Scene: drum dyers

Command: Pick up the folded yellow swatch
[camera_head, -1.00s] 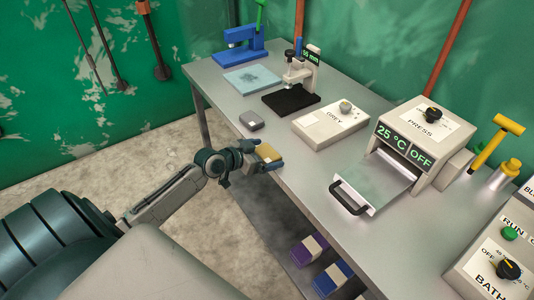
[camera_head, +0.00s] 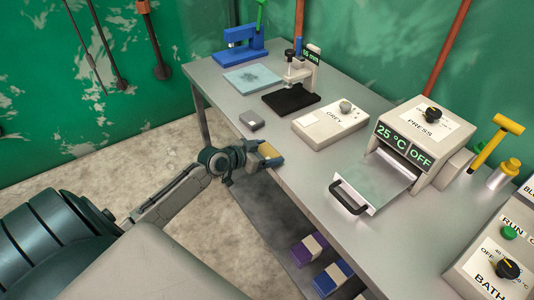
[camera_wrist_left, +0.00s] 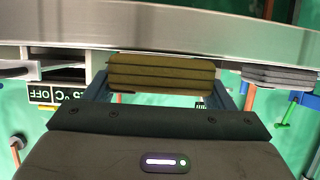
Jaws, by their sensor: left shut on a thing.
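The folded yellow swatch (camera_head: 267,150) is a small layered block near the front edge of the table. In the left wrist view the swatch (camera_wrist_left: 162,73) spans the space between my two fingers, its stacked folds showing. My left gripper (camera_head: 271,157) is shut on it, with a blue finger on either side. The gripper is at the table's front edge; I cannot tell how far the swatch is above the top. My right gripper is not in view.
Purple and blue boxes (camera_head: 307,249) sit on the lower shelf.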

